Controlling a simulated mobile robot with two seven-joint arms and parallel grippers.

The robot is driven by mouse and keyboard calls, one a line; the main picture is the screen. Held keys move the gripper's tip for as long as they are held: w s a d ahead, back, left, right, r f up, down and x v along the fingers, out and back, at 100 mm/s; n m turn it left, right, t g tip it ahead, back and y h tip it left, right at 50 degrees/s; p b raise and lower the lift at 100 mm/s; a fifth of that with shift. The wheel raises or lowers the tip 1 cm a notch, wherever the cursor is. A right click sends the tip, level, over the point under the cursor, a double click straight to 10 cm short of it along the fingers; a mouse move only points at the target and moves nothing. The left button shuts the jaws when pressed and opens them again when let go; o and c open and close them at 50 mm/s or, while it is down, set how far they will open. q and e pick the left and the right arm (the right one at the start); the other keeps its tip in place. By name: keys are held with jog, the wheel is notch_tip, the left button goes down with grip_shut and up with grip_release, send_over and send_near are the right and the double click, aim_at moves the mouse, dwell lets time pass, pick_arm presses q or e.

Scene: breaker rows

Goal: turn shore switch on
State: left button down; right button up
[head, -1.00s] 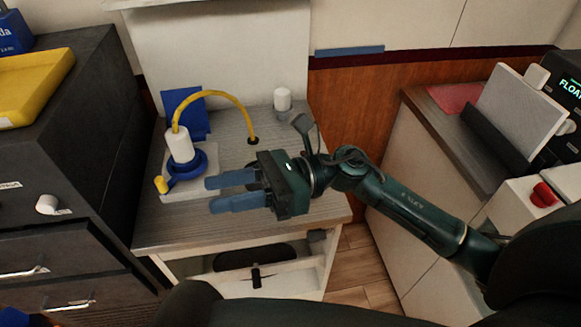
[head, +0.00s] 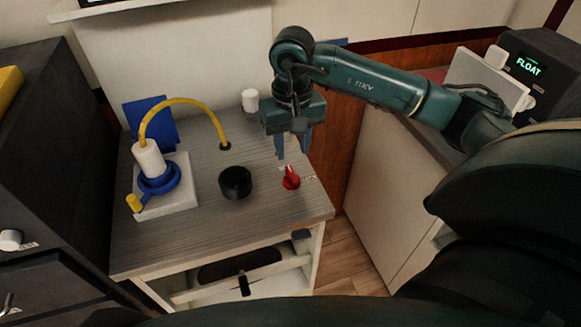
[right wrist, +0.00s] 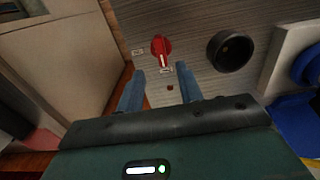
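The shore switch is a red rotary knob (head: 291,178) on the grey wood-grain counter top, near its right edge in the head view. The red knob also shows in the right wrist view (right wrist: 161,47), with small labels beside it and a pale pointer line toward the gripper. My right gripper (head: 293,150) points down just above and behind the knob. Its two blue fingers are apart with nothing between them; in the right wrist view the gripper (right wrist: 158,80) has the knob beyond its fingertips. Contact is not visible. My left gripper is not in view.
A black round socket (head: 235,183) sits left of the knob. A white plug with yellow cable (head: 150,160) stands in a blue ring on a white plate (head: 178,203). A white cylinder (head: 250,101) stands at the back. A dark drawer cabinet (head: 50,150) borders the counter's left.

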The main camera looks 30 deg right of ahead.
aim_at(292, 173)
notch_tip(292, 173, down, 8)
jog(key=shift+r+p, duration=0.15)
jog(key=shift+p, duration=0.25)
jog(key=shift+c, duration=0.3)
grip_shut()
